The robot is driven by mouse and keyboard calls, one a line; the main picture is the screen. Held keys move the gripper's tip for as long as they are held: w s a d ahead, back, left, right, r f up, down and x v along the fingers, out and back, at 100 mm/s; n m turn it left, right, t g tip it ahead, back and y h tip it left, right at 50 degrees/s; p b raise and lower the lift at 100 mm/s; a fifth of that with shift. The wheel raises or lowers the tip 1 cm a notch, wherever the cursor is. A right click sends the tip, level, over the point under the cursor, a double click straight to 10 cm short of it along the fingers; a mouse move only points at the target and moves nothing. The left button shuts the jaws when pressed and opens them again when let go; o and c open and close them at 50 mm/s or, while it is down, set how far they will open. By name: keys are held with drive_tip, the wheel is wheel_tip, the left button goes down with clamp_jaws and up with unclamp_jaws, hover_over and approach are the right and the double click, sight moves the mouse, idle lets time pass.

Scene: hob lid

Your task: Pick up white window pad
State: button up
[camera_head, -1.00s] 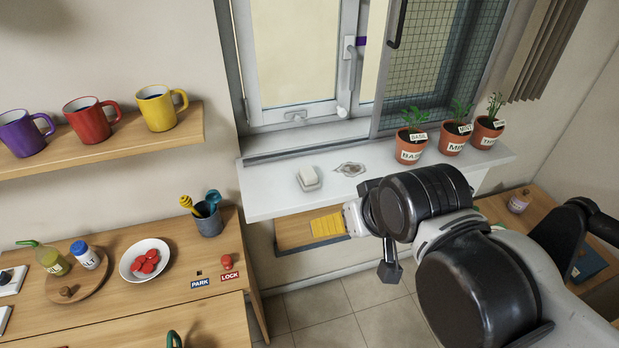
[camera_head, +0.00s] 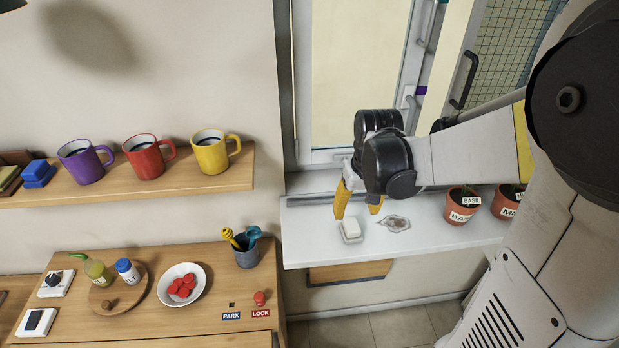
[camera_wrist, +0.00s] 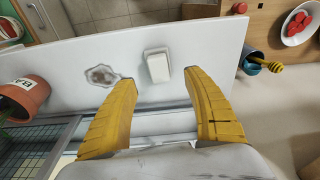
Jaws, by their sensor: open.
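The white window pad (camera_head: 351,229) lies on the white window sill (camera_head: 305,245), near the sill's left end. In the wrist view the pad (camera_wrist: 157,66) is a small white block with a pale grey base, beyond and between the fingertips. My gripper (camera_head: 358,212) is over the sill by the window, with its yellow fingers pointing down. The fingers are open and empty, and the wrist view shows a wide gap between them (camera_wrist: 157,78). I cannot tell from the head view how high the fingertips are above the sill.
A grey-brown stain (camera_head: 396,222) marks the sill right of the pad. Potted herbs, the nearest labelled basil (camera_head: 461,206), stand farther right. A shelf with mugs (camera_head: 211,151) and a counter with a utensil cup (camera_head: 247,254) are to the left.

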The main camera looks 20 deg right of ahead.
sight(352, 224)
drive_tip(key=f, duration=0.2)
drive_tip(key=f+b, duration=0.1)
drive_tip(key=shift+w+d+f, duration=0.1)
drive_tip(key=shift+w+f, duration=0.15)
drive_tip(key=shift+f, duration=0.15)
drive_tip(key=f, duration=0.1)
drive_tip(key=w+f+b, duration=0.1)
drive_tip(key=f, duration=0.1)
drive_tip(key=f+b, duration=0.1)
drive_tip(key=f, duration=0.1)
drive_tip(key=shift+w+d, duration=0.3)
drive_tip(key=c, duration=1.2)
